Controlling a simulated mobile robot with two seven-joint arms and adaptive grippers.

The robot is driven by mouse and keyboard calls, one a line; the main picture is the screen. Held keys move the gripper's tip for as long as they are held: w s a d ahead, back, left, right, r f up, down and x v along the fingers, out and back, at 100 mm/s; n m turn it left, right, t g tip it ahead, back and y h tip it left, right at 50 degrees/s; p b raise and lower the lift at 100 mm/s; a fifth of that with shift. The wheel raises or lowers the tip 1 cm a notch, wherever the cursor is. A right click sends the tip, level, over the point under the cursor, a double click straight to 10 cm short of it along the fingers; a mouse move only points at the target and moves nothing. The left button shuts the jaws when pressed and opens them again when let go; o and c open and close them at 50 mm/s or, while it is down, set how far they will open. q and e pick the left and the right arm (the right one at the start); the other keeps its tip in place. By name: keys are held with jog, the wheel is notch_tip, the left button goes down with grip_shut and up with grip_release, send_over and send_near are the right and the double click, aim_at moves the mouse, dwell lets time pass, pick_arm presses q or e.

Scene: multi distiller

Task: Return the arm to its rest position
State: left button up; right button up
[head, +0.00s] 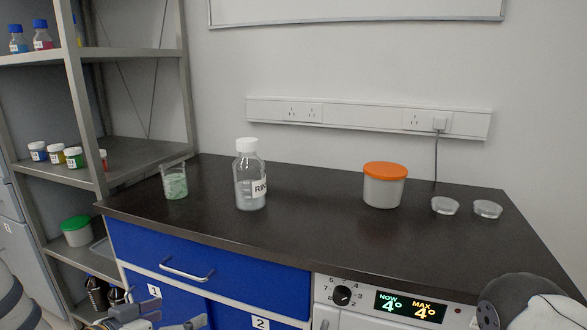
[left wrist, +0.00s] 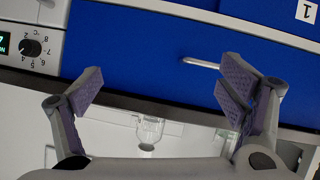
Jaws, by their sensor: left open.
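My left gripper (head: 165,318) shows at the bottom edge of the head view, in front of the blue cabinet under the counter. In the left wrist view the same gripper (left wrist: 160,78) has its fingers spread wide, with nothing between them. It is apart from the things on the counter. My right gripper is not in view; only part of what seems to be my right arm (head: 532,302) shows at the lower right.
The dark counter (head: 310,210) bears a beaker (head: 174,182), a white-capped bottle (head: 250,175), an orange-lidded tub (head: 384,186) and two clear dishes (head: 445,205) (head: 488,208). A handled blue drawer (head: 230,265) and metal shelves (head: 150,157) are near. The wrist view appears upside down.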

pick_arm(q)
jog(key=s+d+f+n+g+y, duration=0.15)
jog(key=s+f+g, duration=0.25)
jog(key=s+f, duration=0.45)
jog(key=s+f+n+g+y, duration=0.1)
jog(key=s+f+g+y, duration=0.15)
jog(key=s+f, duration=0.65)
jog(key=s+a+r+g+y+p, duration=0.1)
jog(key=s+g, duration=0.6)
jog(key=s, duration=1.9)
jog(key=shift+s+a+g+y, duration=0.2)
jog(key=shift+a+g+y, duration=0.05)
jog(key=shift+g+y, duration=0.1)
pick_arm(e)
jog(key=shift+w+r+t, duration=0.4)
jog(key=shift+w+r, duration=0.4)
jog(key=shift+r, duration=0.05)
pick_arm(q)
jog(key=shift+r+n, duration=0.1)
jog(key=shift+n, duration=0.15)
